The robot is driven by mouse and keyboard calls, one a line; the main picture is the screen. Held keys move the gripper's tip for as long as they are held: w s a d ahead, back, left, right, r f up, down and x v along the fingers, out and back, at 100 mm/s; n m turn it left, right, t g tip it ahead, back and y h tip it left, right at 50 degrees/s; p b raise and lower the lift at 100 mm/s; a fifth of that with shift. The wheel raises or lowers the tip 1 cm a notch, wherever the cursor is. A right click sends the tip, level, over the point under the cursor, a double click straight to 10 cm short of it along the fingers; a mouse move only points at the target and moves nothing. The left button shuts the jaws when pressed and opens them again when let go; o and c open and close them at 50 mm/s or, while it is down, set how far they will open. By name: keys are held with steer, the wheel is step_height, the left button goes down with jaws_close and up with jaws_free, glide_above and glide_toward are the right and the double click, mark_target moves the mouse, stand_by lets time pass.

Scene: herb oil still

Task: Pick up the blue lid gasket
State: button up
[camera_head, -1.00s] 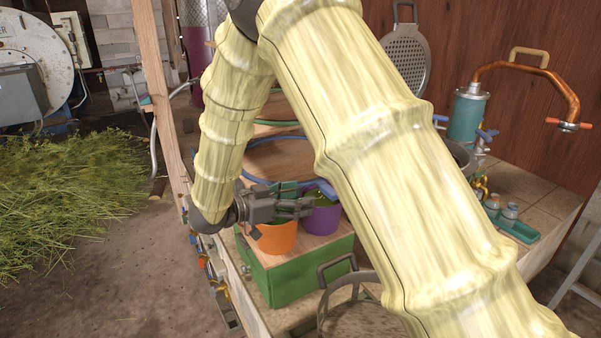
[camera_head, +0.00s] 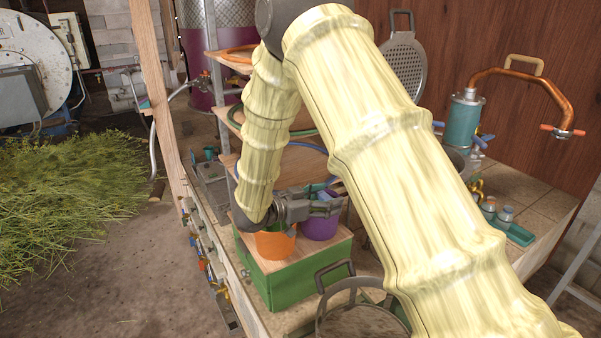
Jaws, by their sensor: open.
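The blue lid gasket (camera_head: 310,145) is a thin blue ring on the lowest wooden shelf of a small rack. Only part of its arc shows; my arm hides much of the rest. My gripper (camera_head: 326,205) is open, in front of and below the gasket in the picture, above the purple and orange pots. It appears apart from the gasket, and I see nothing held between its fingers.
A green gasket (camera_head: 236,122) and an orange gasket (camera_head: 238,55) lie on the shelves above. An orange pot (camera_head: 275,245) and a purple pot (camera_head: 320,228) stand on a green box (camera_head: 292,285) below my gripper. A wooden post (camera_head: 160,100) rises at the left.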

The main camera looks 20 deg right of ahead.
steer(key=shift+d+f, duration=0.1)
steer(key=shift+d, duration=0.25)
steer(key=c, duration=1.1)
steer(key=shift+c, duration=0.2)
